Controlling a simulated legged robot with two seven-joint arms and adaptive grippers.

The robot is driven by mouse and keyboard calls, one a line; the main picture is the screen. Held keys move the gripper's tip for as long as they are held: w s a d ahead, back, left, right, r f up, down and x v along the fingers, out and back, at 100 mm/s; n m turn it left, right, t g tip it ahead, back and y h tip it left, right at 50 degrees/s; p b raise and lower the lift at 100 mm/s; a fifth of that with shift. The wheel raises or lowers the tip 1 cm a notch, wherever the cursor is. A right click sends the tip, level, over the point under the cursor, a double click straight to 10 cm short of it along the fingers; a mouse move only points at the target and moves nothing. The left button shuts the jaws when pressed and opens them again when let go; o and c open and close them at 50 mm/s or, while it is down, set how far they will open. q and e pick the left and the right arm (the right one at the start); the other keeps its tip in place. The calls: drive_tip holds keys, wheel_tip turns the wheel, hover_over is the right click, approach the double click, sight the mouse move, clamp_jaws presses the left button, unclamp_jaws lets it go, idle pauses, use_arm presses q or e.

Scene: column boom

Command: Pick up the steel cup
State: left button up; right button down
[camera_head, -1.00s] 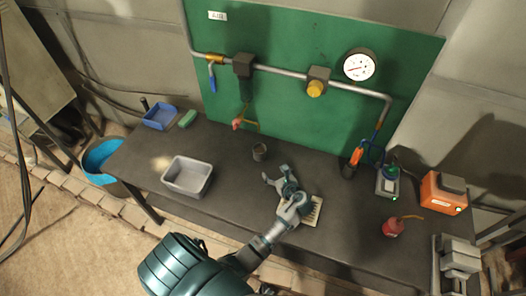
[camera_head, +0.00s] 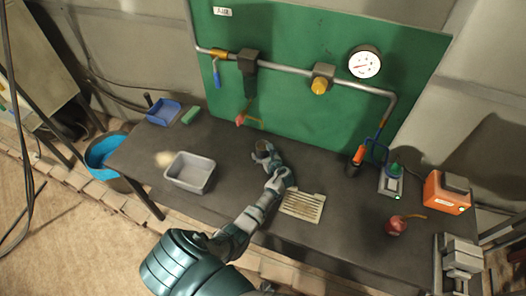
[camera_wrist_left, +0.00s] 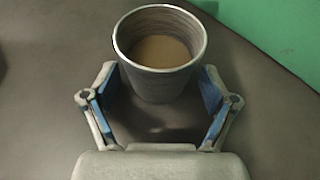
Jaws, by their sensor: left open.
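The steel cup (camera_head: 262,149) stands upright on the dark bench, in front of the green panel. In the left wrist view the grey cup (camera_wrist_left: 160,82) shows a ribbed inner wall and a light brown bottom or contents; I cannot tell which. My left gripper (camera_head: 268,160) reaches it from the front and partly hides it in the head view. In the left wrist view the open gripper (camera_wrist_left: 158,100) has one blue-padded finger on each side of the cup's lower part. A gap shows between each pad and the cup. My right gripper is not in view.
A grey tray (camera_head: 190,172) stands left of the cup and a slatted plate (camera_head: 303,205) lies right of my forearm. A blue bin (camera_head: 163,112) and green block (camera_head: 190,115) sit at the back left. A red oil can (camera_head: 396,226) and orange box (camera_head: 446,193) stand right.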

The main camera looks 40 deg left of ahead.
use_arm(q)
drive_tip(key=shift+a+r, duration=0.1)
drive_tip(key=c, duration=1.4)
